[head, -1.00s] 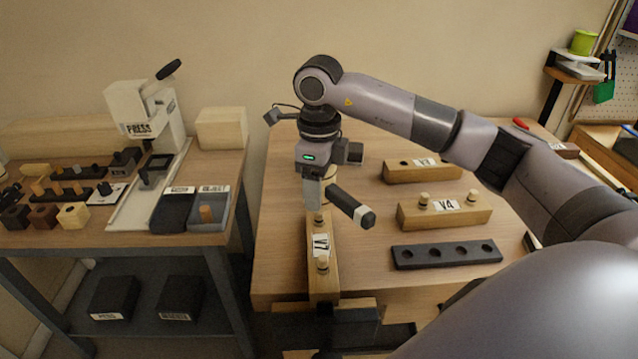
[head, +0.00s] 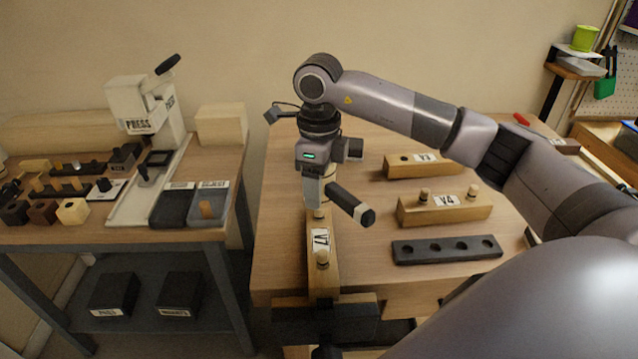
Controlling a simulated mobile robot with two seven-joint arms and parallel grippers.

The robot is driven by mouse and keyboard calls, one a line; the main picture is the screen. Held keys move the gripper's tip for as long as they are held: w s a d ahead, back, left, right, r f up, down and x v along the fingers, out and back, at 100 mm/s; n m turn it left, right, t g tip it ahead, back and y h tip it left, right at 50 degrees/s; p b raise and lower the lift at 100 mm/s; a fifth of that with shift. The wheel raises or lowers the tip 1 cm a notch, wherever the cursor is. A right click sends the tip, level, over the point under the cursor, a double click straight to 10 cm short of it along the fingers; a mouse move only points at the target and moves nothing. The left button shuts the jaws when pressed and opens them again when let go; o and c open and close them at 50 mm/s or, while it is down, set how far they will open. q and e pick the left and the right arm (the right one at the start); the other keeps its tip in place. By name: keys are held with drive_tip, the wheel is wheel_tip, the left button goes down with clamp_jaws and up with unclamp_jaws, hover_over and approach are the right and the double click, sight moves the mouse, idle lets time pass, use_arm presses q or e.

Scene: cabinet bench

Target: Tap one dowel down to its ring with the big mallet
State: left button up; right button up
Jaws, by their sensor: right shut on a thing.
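My right gripper (head: 316,196) is shut, pointing down over the far part of the V7 block. The big mallet is at it; its dark cylindrical head (head: 346,202) with a pale band juts out to the lower right. Its handle is mostly hidden by the gripper. The V7 block (head: 322,284) is a long wooden bar at the table's front edge. A far dowel (head: 319,213) shows just below the gripper, partly covered. I cannot tell whether the mallet touches a dowel. My left gripper is out of view.
The V4 block (head: 470,212) with two dowels, the V3 block (head: 432,169) and a dark bar with holes (head: 446,250) lie to the right. A dark vise (head: 350,312) is at the front edge. A press (head: 140,108) and trays stand on the left bench.

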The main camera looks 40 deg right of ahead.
drive_tip(key=shift+r, duration=0.15)
drive_tip(key=shift+f+b, duration=0.9)
drive_tip(key=shift+f, duration=0.55)
drive_tip(key=shift+r+p, duration=0.75)
drive_tip(key=shift+r, duration=0.25)
drive_tip(key=shift+r, duration=0.2)
